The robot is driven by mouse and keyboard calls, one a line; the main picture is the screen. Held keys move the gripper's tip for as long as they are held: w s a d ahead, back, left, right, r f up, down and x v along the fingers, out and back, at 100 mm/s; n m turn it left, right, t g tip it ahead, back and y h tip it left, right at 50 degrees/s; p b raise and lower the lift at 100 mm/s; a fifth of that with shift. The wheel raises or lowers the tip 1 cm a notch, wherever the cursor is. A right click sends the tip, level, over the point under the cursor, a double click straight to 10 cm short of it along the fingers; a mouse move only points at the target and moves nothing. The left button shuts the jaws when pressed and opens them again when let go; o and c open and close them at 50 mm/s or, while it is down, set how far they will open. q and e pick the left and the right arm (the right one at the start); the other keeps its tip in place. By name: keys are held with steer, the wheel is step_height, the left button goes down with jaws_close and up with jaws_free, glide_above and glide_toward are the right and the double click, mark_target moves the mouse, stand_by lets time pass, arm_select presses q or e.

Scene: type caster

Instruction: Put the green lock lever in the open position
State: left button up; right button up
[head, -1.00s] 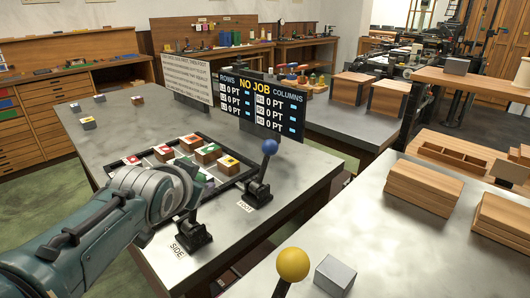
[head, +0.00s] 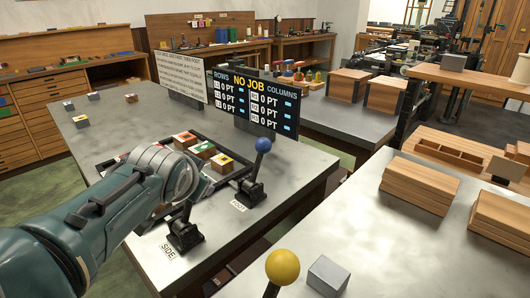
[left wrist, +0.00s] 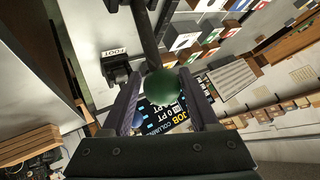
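The lever with the green ball knob (left wrist: 162,87) shows in the left wrist view, its dark stem running up from the knob. The knob sits between the two fingers of my left gripper (left wrist: 162,92), which are apart on either side of it. I see no clear grip on it. In the head view my left arm (head: 130,200) hides the knob. The black base (head: 184,236) of the lever by the SIDE label stands on the metal table below my gripper. My right gripper is not in view.
A blue-knobbed lever (head: 263,146) stands to the right by the FOOT label. A yellow-knobbed lever (head: 282,267) is at the front. The black frame (head: 232,177) holds several type blocks. A NO JOB board (head: 254,100) stands behind. The table's left part is mostly clear.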

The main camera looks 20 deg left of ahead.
arm_select(q)
steer(key=shift+o, duration=1.4)
steer(key=shift+r, duration=0.1)
steer(key=shift+s+r, duration=0.1)
steer(key=shift+r, duration=0.1)
steer(key=p+v, duration=0.4)
steer(key=v, duration=0.5)
steer(key=shift+s, duration=0.2)
steer(key=shift+d, duration=0.15)
